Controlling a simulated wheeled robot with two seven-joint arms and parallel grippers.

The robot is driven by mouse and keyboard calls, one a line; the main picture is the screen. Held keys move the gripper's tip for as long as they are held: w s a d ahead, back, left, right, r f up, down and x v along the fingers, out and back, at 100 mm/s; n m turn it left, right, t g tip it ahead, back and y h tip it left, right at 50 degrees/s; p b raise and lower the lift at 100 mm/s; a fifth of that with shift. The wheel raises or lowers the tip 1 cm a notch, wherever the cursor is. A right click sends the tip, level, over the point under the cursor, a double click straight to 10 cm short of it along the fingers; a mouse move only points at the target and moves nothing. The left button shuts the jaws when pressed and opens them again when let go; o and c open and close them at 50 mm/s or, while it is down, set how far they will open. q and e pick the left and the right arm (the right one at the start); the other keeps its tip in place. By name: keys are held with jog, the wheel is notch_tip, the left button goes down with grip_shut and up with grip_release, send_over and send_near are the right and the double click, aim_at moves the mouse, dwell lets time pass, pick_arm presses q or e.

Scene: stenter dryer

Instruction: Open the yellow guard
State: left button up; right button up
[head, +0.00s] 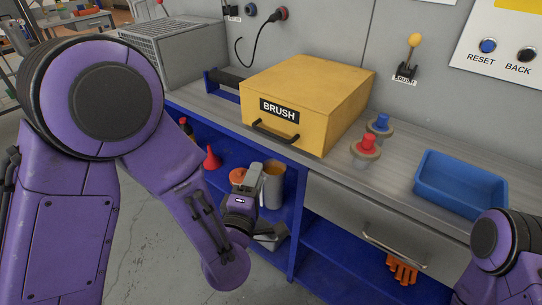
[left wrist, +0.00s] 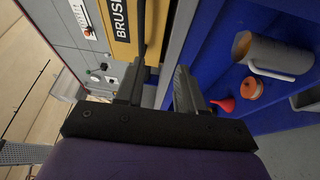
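The yellow guard (head: 310,90) is a box-shaped cover with a BRUSH label, sitting shut on the workbench. Its black bar handle (head: 275,133) is on the front face, below the label. My left gripper (head: 268,203) is open and empty, in front of the bench and below the handle. In the left wrist view its two fingers (left wrist: 160,88) are apart. There the handle (left wrist: 140,28) lies beyond the left finger's tip, against the yellow guard (left wrist: 119,35), and nothing is between the fingers. My right gripper is out of view; only part of that arm shows at lower right.
A blue tray (head: 460,186) and two knobs, one blue (head: 380,124) and one red (head: 367,146), stand right of the guard. A grey drawer (head: 385,232) is below. A grey mug (head: 272,187) and red funnel (head: 212,159) are on the blue shelf behind my left gripper.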

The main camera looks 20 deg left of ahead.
aim_at(270, 135)
pick_arm(q)
jog(key=shift+n+t, duration=0.5)
jog(key=w+r, duration=0.1)
jog(key=w, duration=0.2)
jog(key=w+r+p, duration=0.1)
jog(key=w, duration=0.2)
jog(key=w+r, duration=0.2)
jog(key=w, duration=0.1)
jog(key=shift+w+p, duration=0.2)
jog(key=shift+p, duration=0.2)
jog(key=shift+w, duration=0.5)
grip_shut()
